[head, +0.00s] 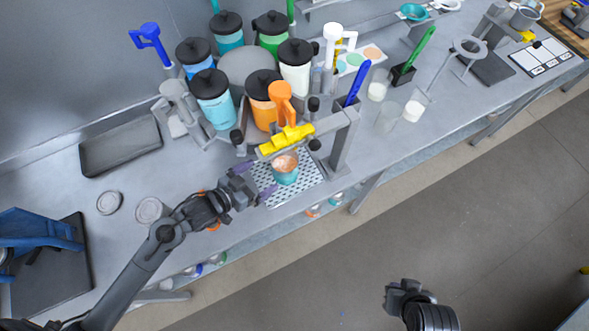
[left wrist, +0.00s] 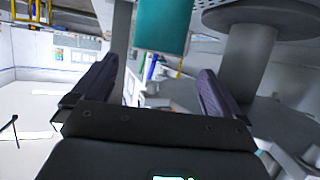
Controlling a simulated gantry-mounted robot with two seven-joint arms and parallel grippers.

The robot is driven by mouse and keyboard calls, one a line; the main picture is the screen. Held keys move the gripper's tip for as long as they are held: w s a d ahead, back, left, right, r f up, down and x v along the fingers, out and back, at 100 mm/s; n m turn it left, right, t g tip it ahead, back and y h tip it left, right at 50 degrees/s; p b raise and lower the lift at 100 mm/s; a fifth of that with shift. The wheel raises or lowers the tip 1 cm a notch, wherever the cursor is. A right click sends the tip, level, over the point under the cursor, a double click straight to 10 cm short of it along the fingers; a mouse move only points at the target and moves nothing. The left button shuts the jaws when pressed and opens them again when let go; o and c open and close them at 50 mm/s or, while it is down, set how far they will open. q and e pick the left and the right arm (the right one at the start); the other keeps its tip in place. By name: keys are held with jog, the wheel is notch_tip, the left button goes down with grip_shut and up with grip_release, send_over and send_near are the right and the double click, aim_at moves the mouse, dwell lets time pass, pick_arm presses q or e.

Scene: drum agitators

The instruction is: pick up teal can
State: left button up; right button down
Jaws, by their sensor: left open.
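The teal can (head: 285,173) stands upright on a perforated drip tray (head: 312,186) under the yellow dispensing bar, with orange-pink contents showing at its open top. My left gripper (head: 254,182) is just left of the can, its two purple-padded fingers apart and pointing toward it. In the left wrist view, the can's teal wall (left wrist: 162,28) shows at the top centre, beyond the open fingers (left wrist: 160,85). Nothing is between the fingers. My right gripper (head: 404,290) hangs over the floor away from the bench; whether its fingers are apart is not clear.
The yellow dispensing bar (head: 286,139) and a grey post (head: 345,140) stand close above and right of the can. Several paint drums (head: 213,99) crowd behind. Two round lids (head: 151,210) lie left of the gripper. A shallow grey tray (head: 120,146) lies further left.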

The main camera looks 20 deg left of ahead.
pick_arm(q)
send_near(294, 155)
jog(key=shift+f+x, duration=0.2)
jog(key=shift+x, duration=1.25)
jog(key=shift+f+x, duration=0.2)
jog(key=shift+x, duration=1.2)
jog(key=shift+s, duration=0.15)
jog(key=c, duration=1.1)
jog(key=shift+r, duration=0.3)
